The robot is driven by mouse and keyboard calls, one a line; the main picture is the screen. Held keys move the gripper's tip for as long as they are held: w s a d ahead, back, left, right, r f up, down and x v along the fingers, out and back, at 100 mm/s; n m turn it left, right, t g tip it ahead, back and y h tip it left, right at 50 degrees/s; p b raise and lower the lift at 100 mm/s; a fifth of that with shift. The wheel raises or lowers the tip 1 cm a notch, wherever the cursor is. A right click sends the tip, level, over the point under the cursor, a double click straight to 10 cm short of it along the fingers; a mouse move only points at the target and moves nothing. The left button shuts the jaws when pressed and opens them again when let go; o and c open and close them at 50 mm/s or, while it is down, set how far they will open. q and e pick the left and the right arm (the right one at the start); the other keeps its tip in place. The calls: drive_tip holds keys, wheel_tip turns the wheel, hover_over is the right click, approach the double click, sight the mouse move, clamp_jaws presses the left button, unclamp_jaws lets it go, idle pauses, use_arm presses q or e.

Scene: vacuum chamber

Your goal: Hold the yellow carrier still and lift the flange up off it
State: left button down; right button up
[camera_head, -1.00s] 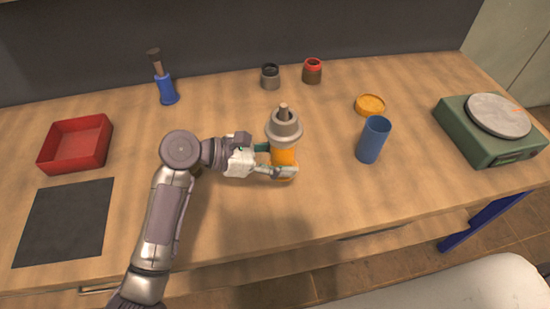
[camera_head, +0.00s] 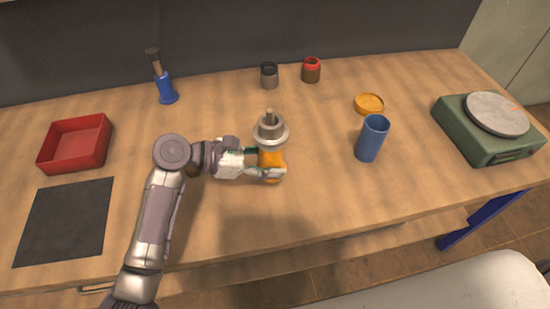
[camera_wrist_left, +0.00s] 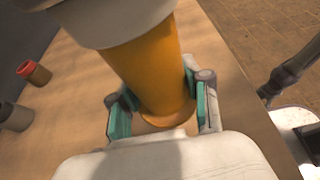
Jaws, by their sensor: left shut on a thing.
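The yellow carrier (camera_head: 272,160) stands near the middle of the table, looking more orange than yellow. My left gripper (camera_head: 264,164) is shut on its lower part, with a finger on each side. The wrist view shows the green finger pads (camera_wrist_left: 158,105) around the carrier (camera_wrist_left: 150,75). The grey flange (camera_head: 270,132) sits on top of the carrier, with a narrow stem pointing up. Its pale underside (camera_wrist_left: 110,20) fills the top of the wrist view. I cannot tell whether the carrier's foot touches the table.
A blue cup (camera_head: 372,140) and a yellow lid (camera_head: 369,104) are to the right, with a green scale (camera_head: 485,140) beyond. Two small jars (camera_head: 269,77) (camera_head: 311,71) and a blue brush holder (camera_head: 167,92) stand behind. A red tray (camera_head: 76,162) and dark mat (camera_head: 64,222) lie left.

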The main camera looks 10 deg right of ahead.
use_arm(q)
drive_tip(key=shift+w+a+f+b, duration=0.25)
drive_tip(key=shift+w+a+f, duration=0.55)
drive_tip(key=shift+a+f, duration=0.55)
drive_tip(key=shift+w+a+f+b, duration=0.2)
drive_tip(key=shift+w+a+f, duration=0.65)
drive_tip(key=shift+a+f, duration=0.45)
drive_tip(key=shift+w+a+f+b, duration=0.25)
drive_tip(key=shift+w+a+f, duration=0.55)
drive_tip(key=shift+a+f, duration=0.55)
drive_tip(key=shift+r, duration=0.1)
drive_tip(key=shift+f+p, duration=0.3)
drive_tip(key=shift+f, duration=0.15)
drive_tip(key=c, duration=0.5)
unclamp_jaws()
drive_tip(key=shift+s, duration=0.1)
drive_tip(key=shift+f, duration=0.1)
drive_tip(key=c, duration=1.1)
